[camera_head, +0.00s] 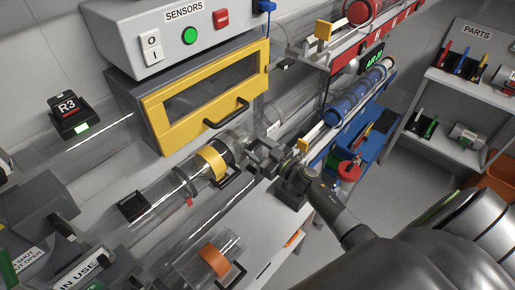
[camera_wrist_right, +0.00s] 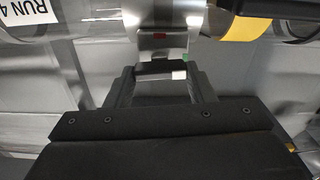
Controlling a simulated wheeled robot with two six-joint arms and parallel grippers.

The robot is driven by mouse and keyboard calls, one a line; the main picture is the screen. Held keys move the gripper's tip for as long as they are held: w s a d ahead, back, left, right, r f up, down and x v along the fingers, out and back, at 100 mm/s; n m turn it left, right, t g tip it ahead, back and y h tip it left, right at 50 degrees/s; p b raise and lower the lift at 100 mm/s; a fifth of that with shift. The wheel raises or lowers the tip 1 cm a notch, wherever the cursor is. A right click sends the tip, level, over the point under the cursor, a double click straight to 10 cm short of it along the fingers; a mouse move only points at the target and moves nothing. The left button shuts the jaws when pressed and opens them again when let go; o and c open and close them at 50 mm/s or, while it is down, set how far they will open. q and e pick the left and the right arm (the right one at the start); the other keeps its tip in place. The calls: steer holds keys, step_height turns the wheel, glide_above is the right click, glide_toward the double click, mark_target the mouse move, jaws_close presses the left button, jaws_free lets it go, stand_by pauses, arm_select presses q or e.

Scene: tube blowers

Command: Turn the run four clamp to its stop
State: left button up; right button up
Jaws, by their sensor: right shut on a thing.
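The run four clamp (camera_wrist_right: 165,43) is a metal band on the clear tube, beside a label reading RUN 4 (camera_wrist_right: 28,12) in the right wrist view. A red mark and a green mark show near its dark handle bar (camera_wrist_right: 160,68). My right gripper (camera_wrist_right: 163,82) is shut on this handle, with one finger at each side. In the head view my right gripper (camera_head: 257,152) reaches in from the right to the tube end, past the yellow band (camera_head: 213,162). It partly hides the clamp there. My left gripper is not in view.
A yellow-framed box (camera_head: 210,95) with a black handle stands just behind the tube, under the SENSORS unit (camera_head: 185,35). A blue rack (camera_head: 375,140) and PARTS shelf (camera_head: 465,95) stand to the right.

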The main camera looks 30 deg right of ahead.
steer(key=n, duration=0.7)
steer(key=shift+a+f+n, duration=0.1)
steer(key=shift+f+n, duration=0.05)
steer(key=shift+n, duration=0.25)
steer(key=n+b, duration=0.1)
steer(key=n, duration=0.3)
steer(key=shift+s+f, duration=0.1)
steer(key=n+b, duration=0.1)
steer(key=n, duration=0.4)
steer(key=shift+a+f+b, duration=0.1)
steer(key=shift+b, duration=0.2)
steer(key=o, duration=1)
steer(key=shift+s, duration=0.1)
